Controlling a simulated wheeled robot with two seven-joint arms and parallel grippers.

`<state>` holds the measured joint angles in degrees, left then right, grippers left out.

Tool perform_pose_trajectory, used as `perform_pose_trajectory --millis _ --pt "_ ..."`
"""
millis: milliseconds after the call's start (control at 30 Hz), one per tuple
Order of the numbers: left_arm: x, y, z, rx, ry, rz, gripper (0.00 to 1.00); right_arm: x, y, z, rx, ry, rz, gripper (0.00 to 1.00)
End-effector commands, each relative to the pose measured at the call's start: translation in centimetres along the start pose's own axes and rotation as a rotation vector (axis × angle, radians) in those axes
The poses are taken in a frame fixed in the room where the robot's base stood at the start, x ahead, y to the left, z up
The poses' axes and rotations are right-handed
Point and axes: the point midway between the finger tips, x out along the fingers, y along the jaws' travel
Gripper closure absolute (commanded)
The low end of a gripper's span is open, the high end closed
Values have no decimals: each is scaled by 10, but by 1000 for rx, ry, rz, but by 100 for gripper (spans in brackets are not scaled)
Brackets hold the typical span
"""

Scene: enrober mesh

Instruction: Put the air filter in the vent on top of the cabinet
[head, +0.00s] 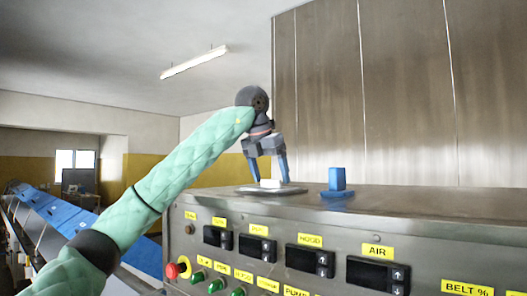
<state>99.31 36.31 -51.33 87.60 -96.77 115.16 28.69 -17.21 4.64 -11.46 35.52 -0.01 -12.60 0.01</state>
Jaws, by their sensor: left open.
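My left gripper (268,181) points down over the cabinet top with its two blue fingers apart. A small white block (270,184) shows low between the fingertips, on a flat grey plate (292,190) on the cabinet (420,205). I cannot tell whether the fingers touch the block. A blue block on a flat blue base (337,180) stands on the cabinet top to the right of the gripper, apart from it. The frame does not make clear which piece is the air filter or where the vent opening is. My right gripper is not in view.
The cabinet front carries displays, yellow labels, green buttons and a red knob (171,271). A tall steel wall (400,90) rises behind the cabinet top. A blue conveyor (60,215) runs at the left. The cabinet top right of the blue block is clear.

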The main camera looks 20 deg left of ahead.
Motion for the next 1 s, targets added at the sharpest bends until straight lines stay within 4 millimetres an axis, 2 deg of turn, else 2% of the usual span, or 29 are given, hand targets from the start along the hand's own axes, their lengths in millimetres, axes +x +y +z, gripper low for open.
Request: perform_pose_trajectory --millis 767,867,1000 --pt "-73 0 -1 -1 -2 1 21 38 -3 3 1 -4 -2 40" --pt "-83 0 -1 0 -2 0 21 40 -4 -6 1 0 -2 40" --pt "-96 0 -1 -1 -2 1 21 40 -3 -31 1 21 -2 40"
